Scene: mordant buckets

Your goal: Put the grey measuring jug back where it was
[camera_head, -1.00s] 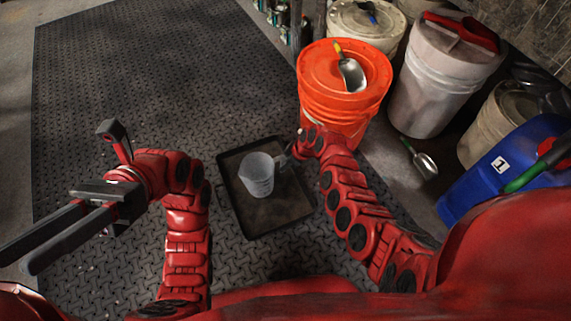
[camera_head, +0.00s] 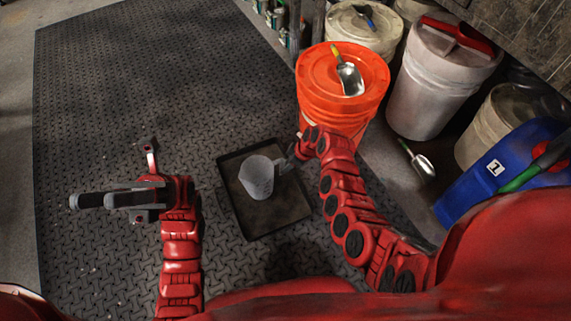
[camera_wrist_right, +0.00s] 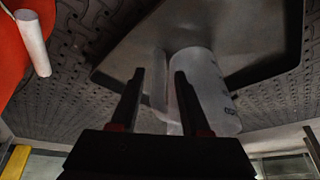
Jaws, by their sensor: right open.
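The grey measuring jug (camera_head: 257,178) stands upright on a dark tray (camera_head: 235,215) on the floor. Its handle is on the right side, towards my right gripper (camera_head: 288,160). In the right wrist view, my right gripper (camera_wrist_right: 159,78) is open, with the jug's handle (camera_wrist_right: 160,92) showing between its fingers and the jug body (camera_wrist_right: 208,85) just beyond the right finger. I cannot tell whether either finger touches it. My left gripper (camera_head: 90,200) is empty, far left of the tray over the mat, its fingers apart and pointing left.
An orange bucket (camera_head: 325,110) with a metal scoop (camera_head: 350,78) on its lid stands right behind the tray. White buckets (camera_head: 430,95), a blue container (camera_head: 490,180) and another scoop (camera_head: 422,165) are at the right. The patterned mat (camera_head: 130,80) is clear at the left and back.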

